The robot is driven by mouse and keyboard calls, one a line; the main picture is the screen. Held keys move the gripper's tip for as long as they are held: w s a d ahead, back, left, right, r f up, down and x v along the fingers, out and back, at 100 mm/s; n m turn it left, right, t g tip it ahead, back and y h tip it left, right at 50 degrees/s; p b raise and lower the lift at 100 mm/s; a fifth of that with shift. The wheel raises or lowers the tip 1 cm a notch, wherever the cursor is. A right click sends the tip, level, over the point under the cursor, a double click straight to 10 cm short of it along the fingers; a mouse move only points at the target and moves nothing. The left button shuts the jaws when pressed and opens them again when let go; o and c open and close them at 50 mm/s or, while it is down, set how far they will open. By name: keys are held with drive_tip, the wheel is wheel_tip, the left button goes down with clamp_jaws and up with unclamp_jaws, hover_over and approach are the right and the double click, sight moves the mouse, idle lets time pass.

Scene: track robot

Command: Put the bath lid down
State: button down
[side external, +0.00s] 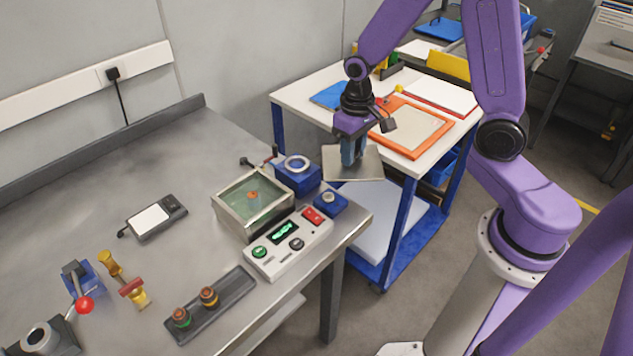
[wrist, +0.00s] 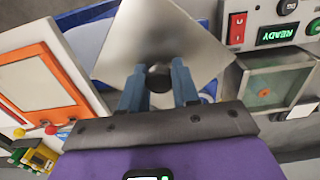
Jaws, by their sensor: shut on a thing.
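The bath lid (side external: 352,164) is a flat, square, grey metal plate held in the air to the right of the bath. My gripper (side external: 352,150) is shut on its dark round knob, which shows between the blue fingers in the wrist view (wrist: 158,76). The lid (wrist: 155,35) also shows there, beyond the fingers. The bath (side external: 253,200) is an open square metal tank on the bench with greenish liquid and a small orange thing in it. In the wrist view the bath (wrist: 283,85) lies to the right of the lid, uncovered.
A control box (side external: 288,243) with a lit display stands in front of the bath. Blue fixtures (side external: 297,168) stand close beside it. A white cart (side external: 318,92) with an orange frame (side external: 412,128) is behind the lid. Bare bench (side external: 190,250) lies left of the bath.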

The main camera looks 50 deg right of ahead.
sight(329, 175)
drive_tip(key=a+r+n, duration=0.1)
drive_tip(key=a, duration=0.1)
drive_tip(key=a+r+n, duration=0.1)
drive_tip(key=a, duration=0.1)
drive_tip(key=a+r+n, duration=0.2)
drive_tip(key=a, duration=0.1)
drive_tip(key=shift+w, duration=0.4)
drive_tip(key=s+a+r+n, duration=0.1)
drive_tip(key=a+r+n, duration=0.4)
drive_tip(key=a, duration=0.3)
drive_tip(key=shift+s+r, duration=0.25)
drive_tip(key=shift+s, duration=0.15)
drive_tip(key=w+a+f, duration=0.1)
drive_tip(key=w+f, duration=0.2)
drive_tip(key=w, duration=0.1)
drive_tip(key=w+a+f, duration=0.2)
drive_tip(key=w+f, duration=0.1)
drive_tip(key=w, duration=0.1)
drive_tip(key=w+a+f, duration=0.1)
drive_tip(key=w+f, duration=0.2)
drive_tip(key=w, duration=0.1)
drive_tip(key=shift+w+a+f, duration=0.15)
drive_tip(key=shift+w+a, duration=0.05)
drive_tip(key=shift+a, duration=0.2)
drive_tip(key=shift+w+a+f, duration=0.1)
drive_tip(key=shift+w+f, duration=0.05)
drive_tip(key=shift+f, duration=0.7)
drive_tip(key=shift+w+f, duration=0.15)
drive_tip(key=shift+f, duration=0.65)
